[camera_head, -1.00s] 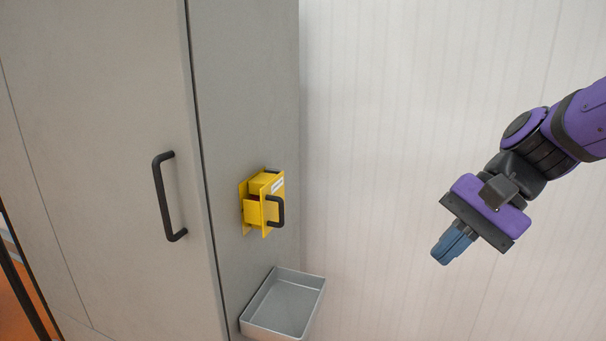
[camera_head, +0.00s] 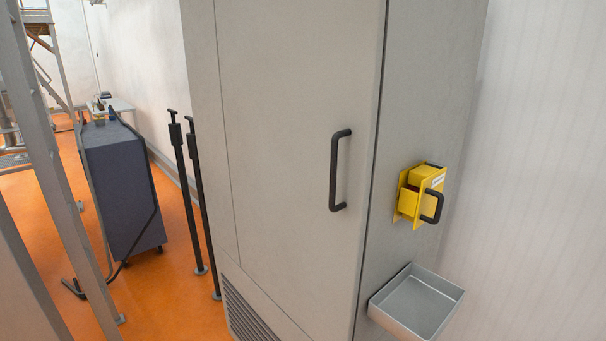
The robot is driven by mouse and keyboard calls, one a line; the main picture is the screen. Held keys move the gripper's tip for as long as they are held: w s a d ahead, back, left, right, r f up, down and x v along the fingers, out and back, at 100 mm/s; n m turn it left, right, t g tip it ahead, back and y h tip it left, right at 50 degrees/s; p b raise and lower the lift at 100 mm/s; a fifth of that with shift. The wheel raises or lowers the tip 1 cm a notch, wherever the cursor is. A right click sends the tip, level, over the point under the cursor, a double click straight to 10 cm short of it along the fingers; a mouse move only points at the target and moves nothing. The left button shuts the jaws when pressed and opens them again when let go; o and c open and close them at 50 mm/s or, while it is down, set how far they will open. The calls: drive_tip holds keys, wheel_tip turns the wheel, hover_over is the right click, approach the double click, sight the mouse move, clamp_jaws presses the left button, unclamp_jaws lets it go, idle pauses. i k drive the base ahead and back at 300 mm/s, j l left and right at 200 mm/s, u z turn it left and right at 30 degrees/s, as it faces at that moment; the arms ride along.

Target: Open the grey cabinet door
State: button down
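The grey cabinet door (camera_head: 285,140) is shut and faces me near the middle of the view. Its black vertical bar handle (camera_head: 335,172) sits on the right part of the door, close to the edge. The cabinet's grey side panel (camera_head: 410,120) runs to the right of the door. My gripper is not in view, so its state and its place relative to the handle do not show.
A yellow box with a black handle (camera_head: 420,192) is fixed to the side panel, above a grey metal tray (camera_head: 418,302). Black posts (camera_head: 197,200) stand left of the cabinet. A dark wheeled cart (camera_head: 122,190) and metal frame (camera_head: 60,160) stand on the orange floor at left.

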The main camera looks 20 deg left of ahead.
sight(300, 80)
drive_tip(key=u, duration=1.35)
